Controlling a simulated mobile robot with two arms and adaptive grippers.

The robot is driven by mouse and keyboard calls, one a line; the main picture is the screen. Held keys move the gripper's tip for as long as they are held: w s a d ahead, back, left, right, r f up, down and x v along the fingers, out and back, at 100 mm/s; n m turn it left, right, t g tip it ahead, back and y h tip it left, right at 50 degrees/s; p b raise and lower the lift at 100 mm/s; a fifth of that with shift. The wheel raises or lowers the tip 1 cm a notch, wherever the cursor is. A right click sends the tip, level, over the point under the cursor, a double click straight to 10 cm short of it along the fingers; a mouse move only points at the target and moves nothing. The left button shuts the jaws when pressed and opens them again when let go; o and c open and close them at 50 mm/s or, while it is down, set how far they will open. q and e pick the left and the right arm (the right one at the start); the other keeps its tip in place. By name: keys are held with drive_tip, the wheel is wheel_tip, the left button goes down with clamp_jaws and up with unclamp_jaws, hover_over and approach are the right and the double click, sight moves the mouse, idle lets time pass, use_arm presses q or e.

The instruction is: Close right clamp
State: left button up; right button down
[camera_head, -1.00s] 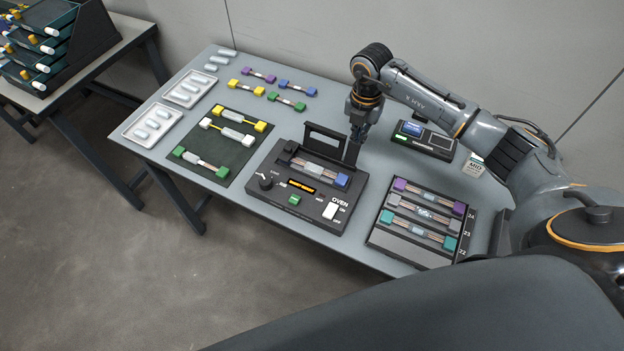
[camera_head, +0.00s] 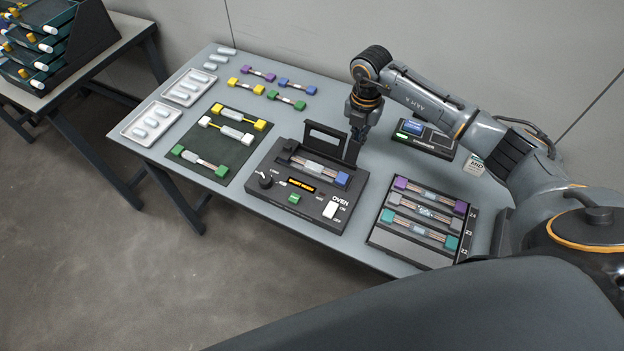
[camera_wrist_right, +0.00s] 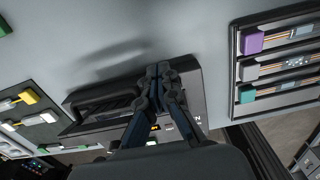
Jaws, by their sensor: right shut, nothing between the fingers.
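The black oven (camera_head: 318,213) sits in the middle of the table, with its dark frame-like lid (camera_head: 325,132) raised at the back. A splice with a blue right end block (camera_head: 342,179) lies in its slot. A dark upright piece (camera_head: 352,153) stands at the slot's right end; it may be the right clamp, but I cannot tell for sure. My right gripper (camera_head: 357,138) points down at the top of this piece, its fingers shut and empty. I cannot tell whether they touch it. In the right wrist view the closed fingertips (camera_wrist_right: 160,68) hide part of the oven.
A dark mat (camera_head: 240,155) with splices lies left of the oven. A rack (camera_head: 383,236) with more splices stands to its right. A small device with a screen (camera_head: 440,143) is behind, near my arm. Coloured splices and white trays (camera_head: 128,133) lie at the back left.

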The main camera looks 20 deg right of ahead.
sight(346, 172)
drive_tip(key=shift+f, duration=0.15)
drive_tip(key=shift+s+a+p, duration=0.75)
drive_tip(key=shift+s+a, duration=0.25)
drive_tip(key=shift+a, duration=0.2)
drive_tip(key=shift+s+a+p, duration=0.7)
drive_tip(key=shift+s+a, duration=0.3)
drive_tip(key=shift+a, duration=0.15)
wheel_tip(346, 172, up, 7)
drive_tip(key=p, duration=0.4)
drive_tip(key=shift+w+d, duration=0.35)
drive_tip(key=shift+d, duration=0.1)
